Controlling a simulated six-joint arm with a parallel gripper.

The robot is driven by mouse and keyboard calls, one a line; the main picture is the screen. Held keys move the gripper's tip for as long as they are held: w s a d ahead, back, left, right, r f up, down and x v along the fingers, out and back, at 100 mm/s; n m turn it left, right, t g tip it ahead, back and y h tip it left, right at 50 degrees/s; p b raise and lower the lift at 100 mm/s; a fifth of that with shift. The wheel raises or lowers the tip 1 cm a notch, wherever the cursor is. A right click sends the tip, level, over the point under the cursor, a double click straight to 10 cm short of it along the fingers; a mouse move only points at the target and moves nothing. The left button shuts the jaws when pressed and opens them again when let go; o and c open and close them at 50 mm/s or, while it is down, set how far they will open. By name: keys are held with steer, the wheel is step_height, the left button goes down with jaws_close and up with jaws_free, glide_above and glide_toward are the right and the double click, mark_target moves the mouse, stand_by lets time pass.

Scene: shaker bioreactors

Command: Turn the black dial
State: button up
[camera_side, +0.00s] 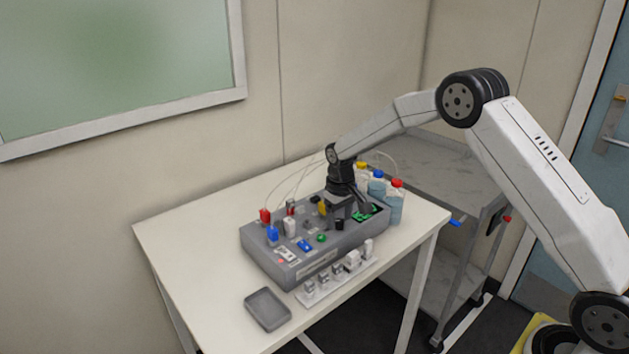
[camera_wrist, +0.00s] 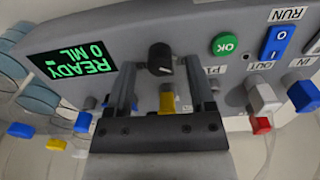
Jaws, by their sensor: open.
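The black dial (camera_wrist: 160,58) is a round knob with a light pointer mark, on the grey panel in the wrist view. My gripper (camera_wrist: 160,72) is open, with one finger to each side of the dial in the picture and a gap on both sides. I cannot tell how deep the fingertips reach beside it. In the side view my gripper (camera_side: 350,220) is low over the right part of the grey device (camera_side: 297,268) and hides the dial. The green display (camera_wrist: 75,63) reads READY, 0 ML.
A green OK button (camera_wrist: 225,45) and a blue rocker switch (camera_wrist: 277,41) sit beside the dial. A yellow fitting (camera_wrist: 167,100) shows between the fingers. Capped bottles (camera_side: 390,205) stand behind the device.

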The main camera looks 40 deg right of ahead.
mark_target(339, 221)
steer(key=shift+a+r, duration=0.1)
steer(key=shift+r, duration=3.45)
steer(key=s+a+t, duration=0.1)
steer(key=s+a, duration=0.2)
steer(key=s, duration=1)
steer(key=s+a+t, duration=0.1)
steer(key=s+a, duration=0.2)
steer(key=s, duration=0.9)
steer(key=shift+s+t, duration=0.3)
steer(key=shift+s, duration=0.1)
